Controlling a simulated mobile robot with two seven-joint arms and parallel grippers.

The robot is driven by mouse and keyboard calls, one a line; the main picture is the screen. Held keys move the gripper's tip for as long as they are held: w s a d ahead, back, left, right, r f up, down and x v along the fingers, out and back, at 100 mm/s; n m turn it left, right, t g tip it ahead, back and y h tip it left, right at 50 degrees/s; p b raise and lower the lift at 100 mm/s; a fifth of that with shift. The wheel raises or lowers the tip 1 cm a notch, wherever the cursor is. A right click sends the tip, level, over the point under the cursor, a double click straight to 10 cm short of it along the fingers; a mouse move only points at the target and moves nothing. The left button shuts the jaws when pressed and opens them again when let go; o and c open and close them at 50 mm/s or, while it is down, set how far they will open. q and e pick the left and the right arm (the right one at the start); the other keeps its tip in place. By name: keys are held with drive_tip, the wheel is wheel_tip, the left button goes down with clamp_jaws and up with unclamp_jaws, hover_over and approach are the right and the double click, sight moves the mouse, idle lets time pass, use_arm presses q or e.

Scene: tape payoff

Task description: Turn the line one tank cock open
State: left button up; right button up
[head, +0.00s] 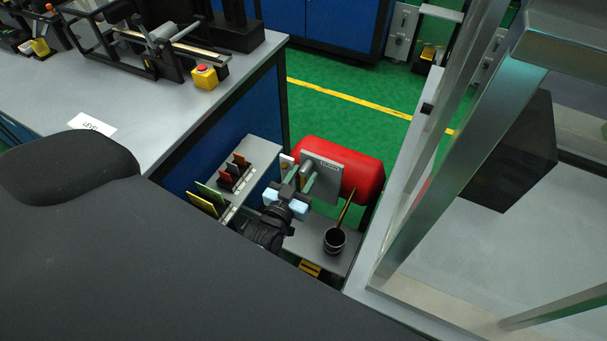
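A red tank (361,172) lies on its side beyond the end of the workbench. A grey plate (343,172) with a small label, too small to read surely, stands in front of it. A grey cylindrical fitting and a thin greenish bar (311,183) show at the plate; I cannot tell which is the cock's handle. My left gripper (294,184), dark with pale blue parts, is close in front of the plate. Its fingertips are small and partly hidden, so contact and opening are unclear. My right gripper is not in view.
A black cup (335,240) with a stick stands on the grey shelf right of my gripper. Coloured cards (208,200) stand in racks at left. The workbench (160,112) is at upper left. A metal-framed enclosure (440,150) closes off the right. Green floor lies behind the tank.

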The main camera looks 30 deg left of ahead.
use_arm(q)
drive_tip(key=shift+w, duration=0.45)
drive_tip(key=shift+c, duration=0.2)
clamp_jaws()
